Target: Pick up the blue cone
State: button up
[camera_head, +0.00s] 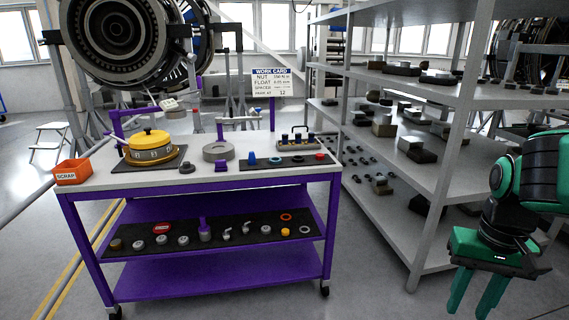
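A small blue cone (252,158) stands upright near the left end of a dark mat (286,162) on the top of a purple workbench (120,182). My green gripper (476,302) hangs at the lower right, pointing down, in front of the shelving. Its two fingers are apart with nothing visible between them, and the tips run near or past the bottom edge. It is well to the right of the bench and far from the cone.
A teal ring (275,159) and a red piece (320,156) share the mat. A purple block (221,166), grey ring (218,151), yellow-topped device (150,145) and orange scrap bin (72,172) are also on the bench. Grey shelving (440,185) stands close on the right.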

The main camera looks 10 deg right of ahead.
aim_at(251, 158)
jog(key=z, duration=0.15)
jog(key=k, duration=0.4)
jog(key=u, duration=0.85)
jog(key=i, duration=1.2)
jog(key=z, duration=0.5)
jog(key=i, duration=0.9)
jog(key=z, duration=0.75)
